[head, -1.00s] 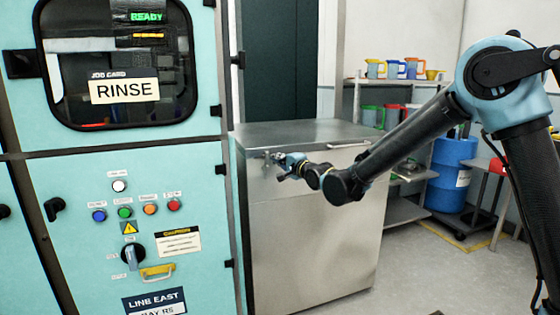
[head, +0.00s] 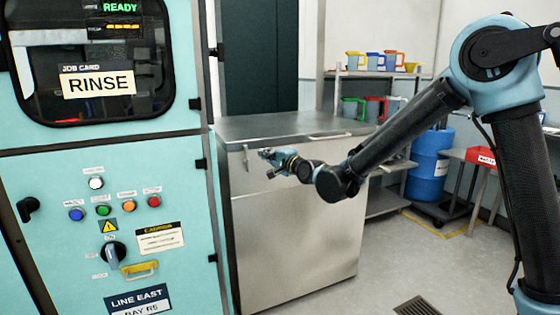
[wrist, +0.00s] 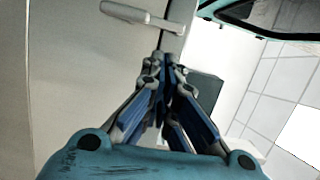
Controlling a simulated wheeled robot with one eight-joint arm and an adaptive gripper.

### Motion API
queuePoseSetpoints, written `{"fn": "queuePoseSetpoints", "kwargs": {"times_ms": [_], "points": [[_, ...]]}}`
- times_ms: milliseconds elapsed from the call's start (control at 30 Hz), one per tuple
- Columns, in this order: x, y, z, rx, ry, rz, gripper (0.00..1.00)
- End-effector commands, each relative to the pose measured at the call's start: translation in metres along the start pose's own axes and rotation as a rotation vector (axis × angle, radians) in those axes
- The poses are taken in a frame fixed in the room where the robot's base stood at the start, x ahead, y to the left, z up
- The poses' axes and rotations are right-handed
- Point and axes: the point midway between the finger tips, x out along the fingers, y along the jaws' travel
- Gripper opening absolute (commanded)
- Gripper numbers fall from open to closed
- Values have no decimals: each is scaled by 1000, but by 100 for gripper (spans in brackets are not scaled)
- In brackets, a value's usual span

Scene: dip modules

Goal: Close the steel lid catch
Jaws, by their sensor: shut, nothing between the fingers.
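The steel lid catch (head: 246,157) is a small upright lever on the front of a steel cabinet (head: 290,240), near its top left corner. In the wrist view the catch (wrist: 140,15) shows as a pale bar with a rounded end at the top, beyond the fingertips. My gripper (head: 264,153) is just to the right of the catch in the head view. In the wrist view my gripper (wrist: 165,62) has its fingertips together with nothing between them. A small gap shows between the fingertips and the catch. Whether the catch is fully latched is unclear.
A turquoise machine (head: 180,190) with a window and buttons stands close on the left of the cabinet. A lid handle (head: 326,135) sits on the cabinet's right. Shelves with jugs (head: 372,62) and a blue drum (head: 430,165) stand behind. Floor at the right front is open.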

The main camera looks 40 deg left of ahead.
Motion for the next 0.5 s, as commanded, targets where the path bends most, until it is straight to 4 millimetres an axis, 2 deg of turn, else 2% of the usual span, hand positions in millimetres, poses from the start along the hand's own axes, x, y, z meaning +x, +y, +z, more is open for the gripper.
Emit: {"fn": "queuePoseSetpoints", "kwargs": {"times_ms": [500], "points": [[-28,0,-1,2,0,0,0]]}}
